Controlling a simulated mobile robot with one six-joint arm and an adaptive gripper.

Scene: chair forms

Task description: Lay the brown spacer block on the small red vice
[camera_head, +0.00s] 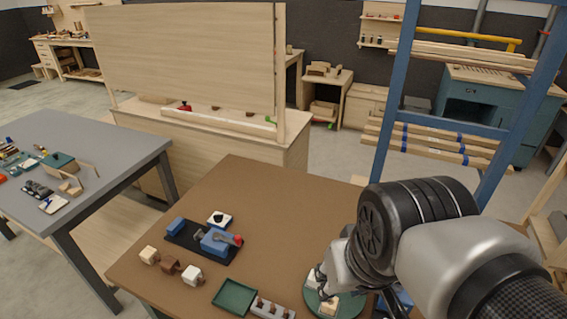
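A small brown block (170,265) sits at the left front of the brown-topped table, between a pale wooden block (149,255) and a whitish block (192,274). No clear small red vice shows on this table. My gripper (322,284) hangs at the front right over a green round plate (314,302), apart from the brown block. My arm hides part of it, and its opening cannot be made out.
A blue clamp-like device (214,243) with a red-tipped handle stands on a dark mat. A green tray (234,299) and a grey pegged strip (271,309) lie in front. The table's middle (265,215) is clear. A blue-framed rack (388,110) stands behind; a grey table (110,135) is left.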

